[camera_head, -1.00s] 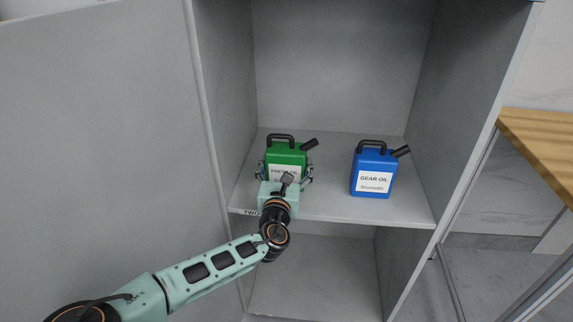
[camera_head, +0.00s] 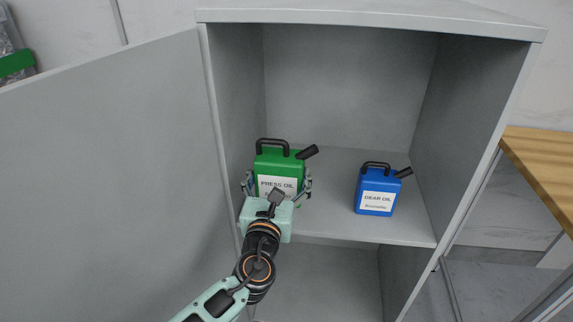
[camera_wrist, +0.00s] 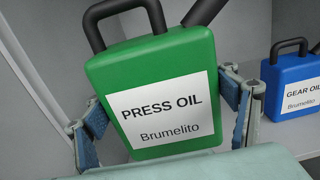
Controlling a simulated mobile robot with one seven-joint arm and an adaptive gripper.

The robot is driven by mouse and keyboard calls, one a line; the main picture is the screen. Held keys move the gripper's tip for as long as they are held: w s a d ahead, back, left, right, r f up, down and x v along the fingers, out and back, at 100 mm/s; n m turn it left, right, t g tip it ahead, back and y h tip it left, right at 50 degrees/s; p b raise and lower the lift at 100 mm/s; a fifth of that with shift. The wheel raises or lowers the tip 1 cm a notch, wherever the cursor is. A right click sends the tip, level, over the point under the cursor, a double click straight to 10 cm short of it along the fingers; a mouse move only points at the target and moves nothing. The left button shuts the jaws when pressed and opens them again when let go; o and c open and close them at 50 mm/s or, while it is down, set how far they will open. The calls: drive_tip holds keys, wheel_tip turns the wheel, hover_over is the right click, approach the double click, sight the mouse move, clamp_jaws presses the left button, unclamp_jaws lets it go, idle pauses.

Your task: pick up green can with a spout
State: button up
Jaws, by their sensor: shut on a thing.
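The green can (camera_head: 280,163) has a black handle, a black spout pointing right and a white "PRESS OIL" label. My gripper (camera_head: 277,186) is shut on it, one finger on each side. The can is at the front left of the cabinet's middle shelf and looks raised above it; its base is hidden behind my gripper. In the wrist view the green can (camera_wrist: 150,72) fills the middle and looks tilted, with my finger pads against its two sides.
A blue "GEAR OIL" can (camera_head: 378,184) stands on the shelf (camera_head: 335,222) to the right, apart from the green can. The open door (camera_head: 110,190) is at left, a wooden tabletop (camera_head: 545,160) at right.

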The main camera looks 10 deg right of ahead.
drive_tip(key=a+r+p, duration=0.1)
drive_tip(key=p, duration=0.2)
drive_tip(key=shift+s+r+p, duration=0.1)
drive_tip(key=shift+s+p, duration=0.45)
drive_tip(key=shift+p, duration=0.65)
drive_tip(key=shift+s+d+p, duration=0.15)
drive_tip(key=shift+s+p, duration=0.05)
drive_tip(key=shift+p, duration=0.4)
